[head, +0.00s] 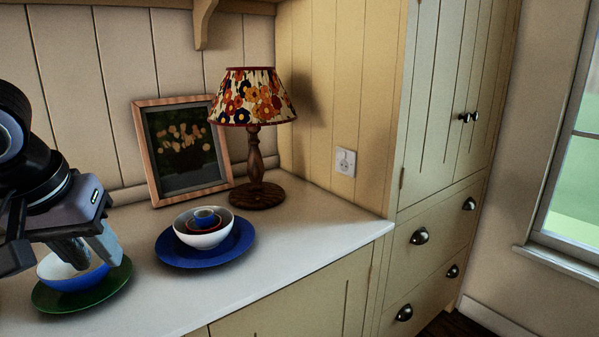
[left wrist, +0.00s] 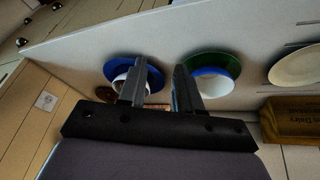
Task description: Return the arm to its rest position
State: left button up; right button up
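My left gripper (head: 90,250) comes in from the left edge of the head view, over the worktop and in front of a blue bowl (head: 74,279). Its two fingers stand apart in the left wrist view (left wrist: 160,68), with nothing between them. The blue bowl sits on a green plate (head: 112,291) and is partly hidden by the fingers. It also shows in the left wrist view (left wrist: 213,82), beyond one finger. My right gripper is in neither view.
A blue plate (head: 176,257) bears nested bowls, a white one (head: 203,238) outermost. Behind stand a floral lamp (head: 252,97) and a framed picture (head: 181,150). The left wrist view also shows a white plate (left wrist: 298,66) and a wooden box (left wrist: 290,122). The front right worktop is clear.

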pick_arm(q)
jog(key=s+d+f+n+g+h, duration=0.1)
jog(key=s+d+f+g+h, duration=0.2)
jog(key=d+f+h, duration=0.5)
jog(key=s+d+r+n+g+h, duration=0.1)
jog(key=s+d+r+n+h, duration=0.1)
jog(key=d+n+h, duration=0.5)
jog(key=s+d+r+n+g+h, duration=0.1)
jog(key=s+d+r+n+h, duration=0.1)
jog(key=d+n+h, duration=0.55)
jog(key=w+a+f+m+t+y, duration=0.2)
jog(key=a+f+m+t+y, duration=0.3)
jog(key=m, duration=0.7)
jog(key=w+a+f+m+t+y, duration=0.2)
jog(key=f+m+t+y, duration=0.25)
jog(key=m+t, duration=0.55)
jog(key=w+a+f+m+t+y, duration=0.35)
jog(key=f+m, duration=0.25)
jog(key=m, duration=0.8)
jog(key=s+a+f+n+g+y, duration=0.3)
jog(key=s+f+n, duration=0.4)
jog(key=f, duration=0.4)
jog(key=s+a+f+n+g+y, duration=0.3)
jog(key=s+f+n, duration=0.5)
jog(key=f, duration=0.4)
jog(key=shift+a+n+g+y+p, duration=0.2)
jog(key=shift+n+g+y+p, duration=0.2)
jog(key=shift+n+g+y, duration=0.3)
